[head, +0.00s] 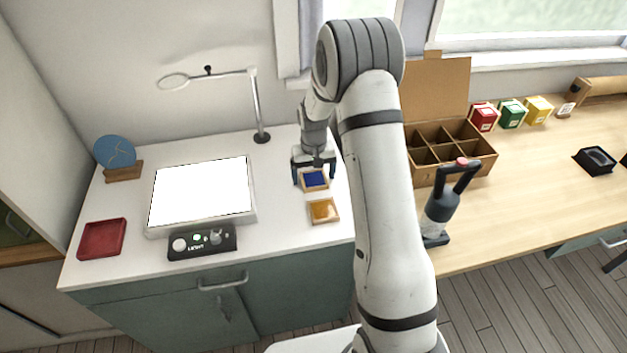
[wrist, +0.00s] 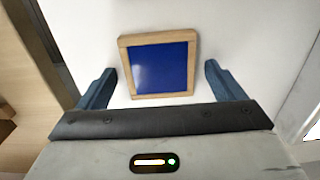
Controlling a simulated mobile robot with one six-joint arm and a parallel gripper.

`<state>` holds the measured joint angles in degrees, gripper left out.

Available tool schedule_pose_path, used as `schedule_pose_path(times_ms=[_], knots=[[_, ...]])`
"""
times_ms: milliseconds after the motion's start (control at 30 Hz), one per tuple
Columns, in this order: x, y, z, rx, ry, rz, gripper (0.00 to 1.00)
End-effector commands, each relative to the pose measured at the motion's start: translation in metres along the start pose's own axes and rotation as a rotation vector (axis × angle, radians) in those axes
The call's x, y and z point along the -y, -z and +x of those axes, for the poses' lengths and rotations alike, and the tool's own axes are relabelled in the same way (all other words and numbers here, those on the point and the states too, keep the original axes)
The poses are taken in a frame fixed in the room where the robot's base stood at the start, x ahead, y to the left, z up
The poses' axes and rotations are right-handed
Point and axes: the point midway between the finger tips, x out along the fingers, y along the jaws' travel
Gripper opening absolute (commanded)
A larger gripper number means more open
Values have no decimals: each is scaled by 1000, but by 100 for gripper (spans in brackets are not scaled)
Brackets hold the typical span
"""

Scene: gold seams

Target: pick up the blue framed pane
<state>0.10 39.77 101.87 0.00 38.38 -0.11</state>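The blue framed pane (head: 314,179) is a dark blue square in a light wooden frame. It lies on the white counter at the right, behind an amber framed pane (head: 323,210). In the wrist view the blue framed pane (wrist: 161,66) sits beyond and between the two fingers, with white counter showing on both sides. My gripper (head: 313,176) is over the blue pane with its fingers spread. It also shows in the wrist view (wrist: 158,82), open and empty. I cannot tell the exact height of the fingertips above the counter.
A lit white panel (head: 200,192) and a control box (head: 202,241) stand left of the panes. A lamp stand (head: 258,110), a red tray (head: 102,238) and a blue disc (head: 115,152) are also there. A divided cardboard box (head: 482,148) stands on the wooden bench at right.

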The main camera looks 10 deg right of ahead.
Motion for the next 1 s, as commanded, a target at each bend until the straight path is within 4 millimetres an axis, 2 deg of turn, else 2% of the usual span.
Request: schedule_pose_path(times_ms=[67,533,833,1000], knots=[[0,0,0,0,0,0,82],[0,0,0,0,0,1,44],[-1,1,-5,-3,0,1,42],[-1,2,-32,-7,0,1,42]])
